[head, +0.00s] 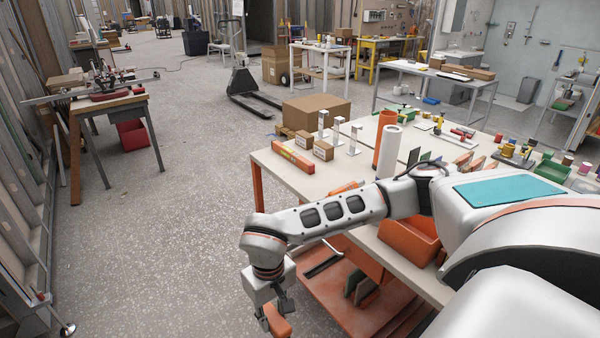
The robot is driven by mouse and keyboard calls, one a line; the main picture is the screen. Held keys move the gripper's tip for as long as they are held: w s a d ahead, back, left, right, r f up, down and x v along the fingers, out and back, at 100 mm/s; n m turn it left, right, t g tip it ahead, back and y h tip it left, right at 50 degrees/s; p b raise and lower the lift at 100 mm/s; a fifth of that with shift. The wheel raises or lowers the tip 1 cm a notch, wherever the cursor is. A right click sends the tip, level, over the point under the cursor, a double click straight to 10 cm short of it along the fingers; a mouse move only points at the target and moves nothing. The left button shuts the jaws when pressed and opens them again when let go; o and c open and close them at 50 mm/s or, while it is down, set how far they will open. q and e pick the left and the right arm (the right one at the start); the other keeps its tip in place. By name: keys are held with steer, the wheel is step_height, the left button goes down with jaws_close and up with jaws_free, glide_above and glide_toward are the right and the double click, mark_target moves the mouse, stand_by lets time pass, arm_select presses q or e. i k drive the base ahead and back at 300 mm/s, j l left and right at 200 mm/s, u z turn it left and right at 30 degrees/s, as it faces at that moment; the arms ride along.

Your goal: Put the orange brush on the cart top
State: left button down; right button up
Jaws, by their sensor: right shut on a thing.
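My right gripper (274,313) is at the bottom of the head view, pointing down, left of the orange-legged worktable. It is shut on an orange block-like thing, which looks like the orange brush (281,326); the lower part is cut off by the picture edge. It hangs over the grey floor, beside the table's low red shelf. I cannot tell for sure which piece is the cart; the orange-legged table with the lower shelf (268,163) has a pale top. My left gripper is not in view.
A wooden bench (105,105) is at left. The floor between is clear.

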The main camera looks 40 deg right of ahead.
mark_target(325, 181)
steer(key=i+j+z, duration=0.1)
steer(key=i+z, duration=0.25)
steer(key=i, duration=0.15)
steer(key=i+j+z, duration=0.2)
steer(key=i+z, duration=0.15)
steer(key=i+j+z, duration=0.2)
steer(key=z, duration=0.2)
steer(key=i+j+z, duration=0.55)
steer(key=z, duration=0.2)
steer(key=i+j+z, duration=0.15)
steer(key=j+z, duration=0.2)
steer(key=j, duration=0.15)
